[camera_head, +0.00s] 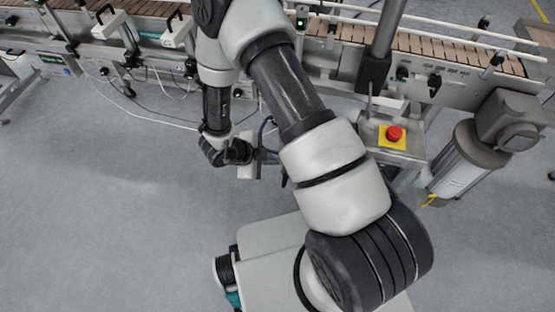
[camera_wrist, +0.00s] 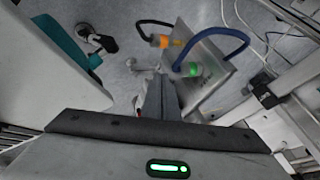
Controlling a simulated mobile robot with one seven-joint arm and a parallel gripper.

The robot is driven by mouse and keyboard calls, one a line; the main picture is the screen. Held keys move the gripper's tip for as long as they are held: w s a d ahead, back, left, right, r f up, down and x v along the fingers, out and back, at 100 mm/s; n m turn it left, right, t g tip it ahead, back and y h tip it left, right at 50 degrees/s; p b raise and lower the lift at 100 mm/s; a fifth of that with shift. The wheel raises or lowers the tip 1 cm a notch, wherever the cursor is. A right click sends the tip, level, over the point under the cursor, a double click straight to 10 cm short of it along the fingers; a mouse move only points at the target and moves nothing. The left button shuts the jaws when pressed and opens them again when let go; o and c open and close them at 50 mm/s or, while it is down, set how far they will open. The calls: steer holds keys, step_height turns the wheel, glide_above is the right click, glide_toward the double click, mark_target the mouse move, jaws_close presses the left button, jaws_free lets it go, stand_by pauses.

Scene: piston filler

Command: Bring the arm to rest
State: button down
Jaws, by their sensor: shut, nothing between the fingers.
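My arm reaches from my base at the lower middle of the head view up toward the conveyor, then bends down. My gripper (camera_head: 250,160) hangs over the open floor in front of the conveyor, partly hidden behind my forearm. In the wrist view, my gripper's fingers (camera_wrist: 160,95) are together with nothing held between them. A green light bar (camera_wrist: 167,168) glows on the hand. The fingertips point toward a metal box with a green button (camera_wrist: 196,69); I cannot tell whether they are clear of it.
A conveyor (camera_head: 440,50) with brown slats runs across the back. A red emergency button (camera_head: 394,133) on a yellow plate stands right of my arm. A grey motor (camera_head: 508,118) juts out at the right. A blue hose (camera_wrist: 230,32) curves over the metal box. Grey floor (camera_head: 100,220) is clear at left.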

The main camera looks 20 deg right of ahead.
steer(key=p+v, duration=0.1)
steer(key=v, duration=0.4)
steer(key=w+a+r+n+t+y, duration=0.2)
steer(key=w+a+r+y, duration=0.1)
steer(key=w+r, duration=0.35)
steer(key=w+a+r+n+t+y, duration=0.2)
steer(key=w+a+r+n, duration=0.1)
steer(key=w+r, duration=0.3)
step_height(320, 180, up, 16)
steer(key=s+a+n+t+y, duration=0.1)
steer(key=s+a+n+y, duration=0.1)
steer(key=a+n+y, duration=0.3)
steer(key=s+d+r+n, duration=0.5)
steer(key=s+r+n, duration=0.3)
steer(key=s+r, duration=0.1)
steer(key=s+d+r+n+g+h, duration=0.25)
steer(key=s+d+n, duration=0.25)
steer(key=s+d, duration=0.7)
step_height(320, 180, up, 17)
steer(key=s+a+p, duration=0.1)
steer(key=s+p, duration=0.1)
steer(key=p, duration=1.4)
steer(key=shift+s+a+f, duration=0.2)
steer(key=shift+a, duration=0.05)
